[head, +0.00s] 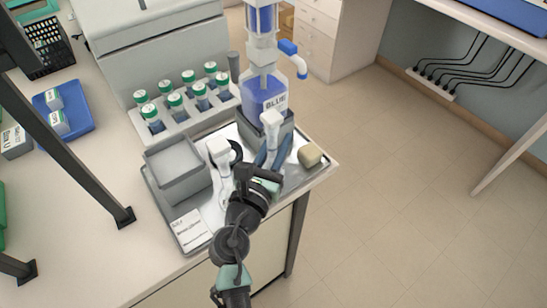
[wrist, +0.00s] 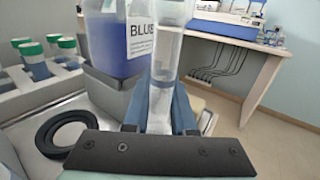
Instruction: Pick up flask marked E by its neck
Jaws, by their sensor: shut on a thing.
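A clear, pale flask (wrist: 168,55) stands between the blue fingers of my gripper (wrist: 160,108) in the wrist view. The fingers are shut on its narrow part, one at each side. In the head view the top of this flask (head: 271,121) shows above my gripper (head: 268,156), in front of the blue bottle. I see no letter E on it; its lower part is hidden by my gripper. A second whitish flask (head: 219,153) is left of my gripper in the head view. I cannot read a mark on it.
A black ring (wrist: 65,132), a grey box (head: 178,165), a label card (head: 189,228) and a beige block (head: 310,155) are nearby. Green-capped tubes (head: 175,101) stand in a rack behind. The tray edge is close at right.

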